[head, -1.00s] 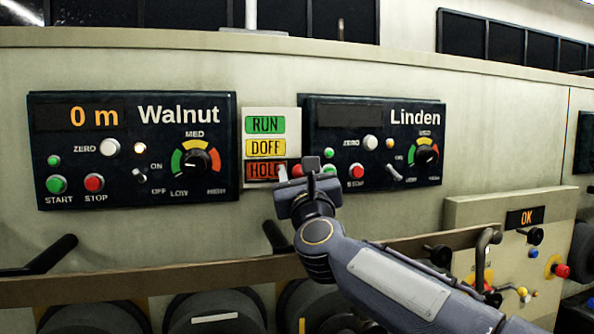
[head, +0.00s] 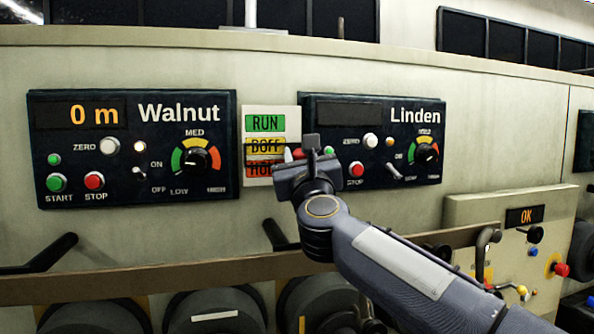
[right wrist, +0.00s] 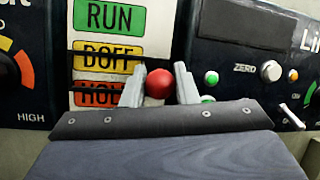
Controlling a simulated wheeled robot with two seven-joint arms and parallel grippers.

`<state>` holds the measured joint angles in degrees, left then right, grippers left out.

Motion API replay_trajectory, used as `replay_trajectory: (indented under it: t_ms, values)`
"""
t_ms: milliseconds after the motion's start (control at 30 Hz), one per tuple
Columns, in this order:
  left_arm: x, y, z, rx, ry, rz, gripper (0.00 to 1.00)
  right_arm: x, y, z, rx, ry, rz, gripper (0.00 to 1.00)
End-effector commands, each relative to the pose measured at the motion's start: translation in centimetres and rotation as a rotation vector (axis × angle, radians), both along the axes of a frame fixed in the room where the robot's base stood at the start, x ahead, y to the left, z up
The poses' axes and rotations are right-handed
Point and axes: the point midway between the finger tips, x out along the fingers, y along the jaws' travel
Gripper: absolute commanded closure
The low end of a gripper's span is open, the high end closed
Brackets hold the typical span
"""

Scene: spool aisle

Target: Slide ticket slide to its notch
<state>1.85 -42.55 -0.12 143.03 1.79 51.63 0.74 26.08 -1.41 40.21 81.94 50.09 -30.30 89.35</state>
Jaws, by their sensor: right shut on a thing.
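The white ticket board (head: 256,110) hangs between the two dark panels, with a green RUN, a yellow DOFF and an orange HOLD label; it also shows in the right wrist view (right wrist: 90,42). The slide's red ball knob (right wrist: 158,84) is at the board's right edge, level with the gap between DOFF and HOLD. Dark bars of the slide cross the DOFF and HOLD labels, so its window straddles both. My right gripper (right wrist: 160,88) is shut on the knob, one finger on each side. In the head view, my right gripper (head: 299,156) partly hides the knob. My left gripper is out of view.
The Walnut panel (head: 70,150) is left of the board and the Linden panel (head: 330,110) close on its right, with buttons near my right gripper. A brown rail (head: 150,270) runs below, above dark spools (head: 215,308).

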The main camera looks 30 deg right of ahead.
Motion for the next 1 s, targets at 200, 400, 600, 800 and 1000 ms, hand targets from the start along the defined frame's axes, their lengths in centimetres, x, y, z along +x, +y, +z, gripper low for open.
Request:
replay_trajectory:
  t_ms: [200, 400, 600, 800, 1000]
  values:
    - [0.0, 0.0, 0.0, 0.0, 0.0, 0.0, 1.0, 0.0, 0.0, 1.2, 0.001, -0.002, 0.001, 0.96]
    - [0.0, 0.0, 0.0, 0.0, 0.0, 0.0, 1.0, 0.0, 0.0, 2.2, 0.001, -0.002, 0.002, 0.96]
    - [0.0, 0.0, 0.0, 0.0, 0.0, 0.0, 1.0, 0.0, 0.1, 3.2, 0.001, -0.002, 0.001, 0.96]
    - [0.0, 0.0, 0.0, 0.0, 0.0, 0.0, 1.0, 0.0, 0.0, 4.2, 0.001, -0.002, 0.002, 0.96]
    - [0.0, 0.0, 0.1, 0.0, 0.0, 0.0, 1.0, 0.0, 0.0, 5.2, 0.002, -0.003, 0.002, 0.96]
